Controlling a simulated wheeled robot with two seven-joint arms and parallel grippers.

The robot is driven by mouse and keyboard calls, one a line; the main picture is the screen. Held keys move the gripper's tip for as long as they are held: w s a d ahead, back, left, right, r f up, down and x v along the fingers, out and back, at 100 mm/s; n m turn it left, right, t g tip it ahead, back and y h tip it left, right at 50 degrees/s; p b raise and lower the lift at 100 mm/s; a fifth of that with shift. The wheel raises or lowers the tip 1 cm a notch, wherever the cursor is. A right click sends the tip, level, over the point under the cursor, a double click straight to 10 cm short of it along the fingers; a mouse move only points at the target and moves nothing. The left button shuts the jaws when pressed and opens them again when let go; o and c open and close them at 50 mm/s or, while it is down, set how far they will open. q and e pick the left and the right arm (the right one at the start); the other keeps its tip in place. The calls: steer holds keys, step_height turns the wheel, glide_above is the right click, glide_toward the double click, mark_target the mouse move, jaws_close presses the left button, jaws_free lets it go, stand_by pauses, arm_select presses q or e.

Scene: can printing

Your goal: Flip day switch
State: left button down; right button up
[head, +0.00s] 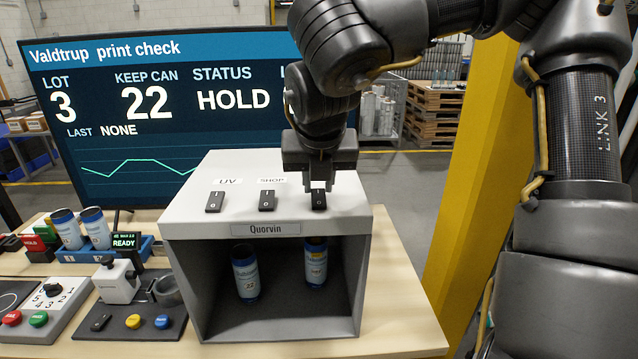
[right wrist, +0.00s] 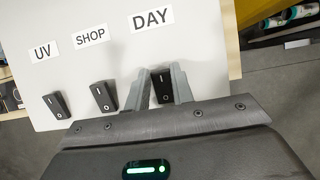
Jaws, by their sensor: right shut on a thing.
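The day switch (right wrist: 162,86) is a black rocker marked I and O on top of the grey cabinet (head: 200,225), under the label DAY (right wrist: 151,19). Its lower part also shows in the head view (head: 318,201). My right gripper (right wrist: 163,83) is over it, with one finger on each side, shut on the rocker. In the head view the gripper (head: 318,183) comes down from above and hides the DAY label. The UV switch (head: 215,201) and SHOP switch (head: 267,200) stand in a row to the left. My left gripper is out of view.
Two cans (head: 245,272) (head: 316,262) stand inside the open-fronted cabinet. A large screen (head: 150,100) behind reads HOLD and keep can 22. Left of the cabinet are a button panel (head: 130,320), a dial box (head: 45,305) and a blue rack (head: 85,255) with cans.

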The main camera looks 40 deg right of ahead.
mark_target(319, 204)
steer(key=o, duration=1)
steer(key=shift+r, duration=0.1)
steer(key=v, duration=0.5)
steer(key=shift+s+a+r+b, duration=0.1)
steer(key=shift+a+r+b, duration=0.05)
steer(key=shift+r+b, duration=0.15)
steer(key=p+v, duration=0.4)
steer(key=v, duration=0.1)
steer(key=shift+p, duration=0.35)
